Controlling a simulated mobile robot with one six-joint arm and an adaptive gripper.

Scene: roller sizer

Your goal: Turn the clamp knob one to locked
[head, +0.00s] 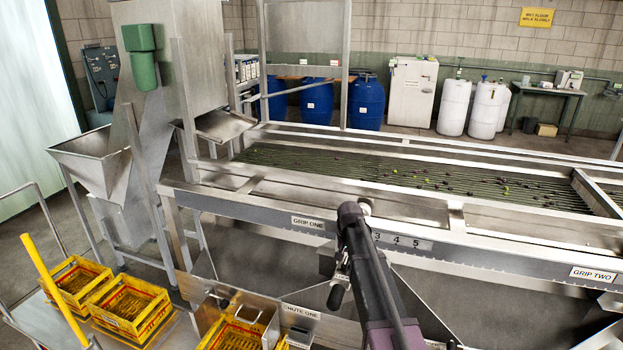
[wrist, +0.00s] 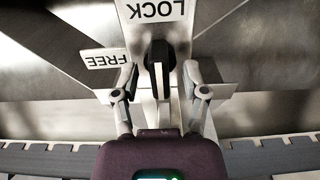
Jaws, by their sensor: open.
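In the wrist view, a black clamp knob (wrist: 157,58) stands in the middle, long and narrow, running roughly up and down the picture. A white plate reading LOCK (wrist: 154,12), upside down, is just above it. A smaller FREE plate (wrist: 105,59) is to its left. My gripper (wrist: 158,80) is open, one finger on each side of the knob, with visible gaps; I cannot tell how deep the fingers reach around it. In the head view my arm covers the knob area below the rail, and the fingers cannot be made out.
A long steel rail with a GRIP ONE label (head: 307,222) and a GRIP TWO label (head: 593,274) runs behind my arm. The roller bed (head: 400,172) carries olives. Yellow crates (head: 130,303) stand at lower left. A CHUTE ONE plate (head: 300,311) is left of my arm.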

